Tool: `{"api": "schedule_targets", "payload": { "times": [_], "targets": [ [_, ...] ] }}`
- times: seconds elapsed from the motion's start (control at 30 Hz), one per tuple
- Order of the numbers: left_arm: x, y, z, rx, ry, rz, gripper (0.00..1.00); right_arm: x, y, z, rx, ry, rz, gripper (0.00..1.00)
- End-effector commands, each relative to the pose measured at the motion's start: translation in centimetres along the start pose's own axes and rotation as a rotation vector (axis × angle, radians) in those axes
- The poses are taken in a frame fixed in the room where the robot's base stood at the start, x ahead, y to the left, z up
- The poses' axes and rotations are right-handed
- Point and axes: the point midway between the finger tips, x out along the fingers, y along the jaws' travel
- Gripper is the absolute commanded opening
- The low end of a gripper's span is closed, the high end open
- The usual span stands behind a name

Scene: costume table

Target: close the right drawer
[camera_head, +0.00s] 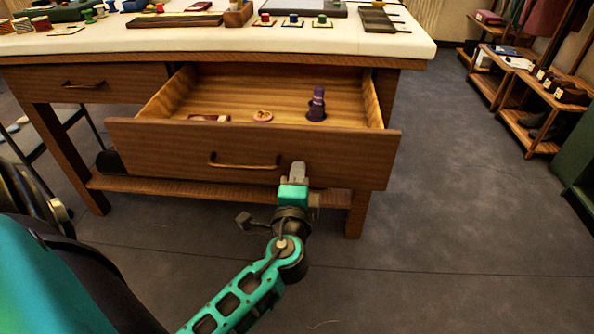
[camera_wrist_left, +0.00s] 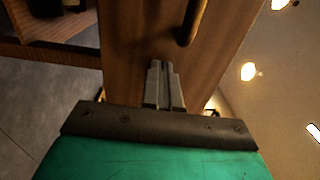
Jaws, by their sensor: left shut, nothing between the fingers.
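The right drawer (camera_head: 350,157) of the wooden table is pulled out, and its inside shows. Its brass handle (camera_head: 245,163) is on the front panel, and part of the handle also shows in the left wrist view (camera_wrist_left: 193,22). My left gripper (camera_head: 297,170) is shut and empty. Its fingertips are at the drawer's front panel, to the right of the handle. In the left wrist view the closed fingers (camera_wrist_left: 163,82) point at the wooden panel; I cannot tell whether they touch it. My right gripper is not in view.
In the drawer are a purple figure-like item (camera_head: 317,104), a small round item (camera_head: 262,116) and a flat reddish item (camera_head: 209,118). The left drawer (camera_head: 85,84) is shut. Spools and trays stand on the tabletop (camera_head: 170,38). Shelves (camera_head: 530,100) are at the right, with clear floor between.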

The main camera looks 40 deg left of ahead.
Motion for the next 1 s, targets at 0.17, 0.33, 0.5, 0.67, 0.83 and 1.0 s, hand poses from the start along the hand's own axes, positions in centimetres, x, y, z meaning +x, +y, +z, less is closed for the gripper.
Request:
{"api": "schedule_targets", "payload": {
  "times": [0.17,0.33,0.5,0.67,0.83,1.0],
  "targets": [
    [-0.3,0.0,-0.1,0.000,-0.001,0.001,0.00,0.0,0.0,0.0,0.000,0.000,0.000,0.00],
    [-0.3,0.0,-0.1,0.000,-0.001,0.001,0.00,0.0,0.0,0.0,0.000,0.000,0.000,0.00],
    [-0.3,0.0,-0.1,-0.001,-0.001,0.001,0.00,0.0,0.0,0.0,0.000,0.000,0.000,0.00],
    [-0.1,0.0,-0.1,-0.001,-0.001,0.000,0.00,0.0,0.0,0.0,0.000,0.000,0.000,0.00],
    [1.3,0.0,-0.1,-0.001,-0.001,-0.002,0.00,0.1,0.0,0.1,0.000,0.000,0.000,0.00],
    [4.5,0.0,-0.1,-0.002,-0.002,-0.003,0.00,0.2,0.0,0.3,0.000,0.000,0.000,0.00]
  ]
}}
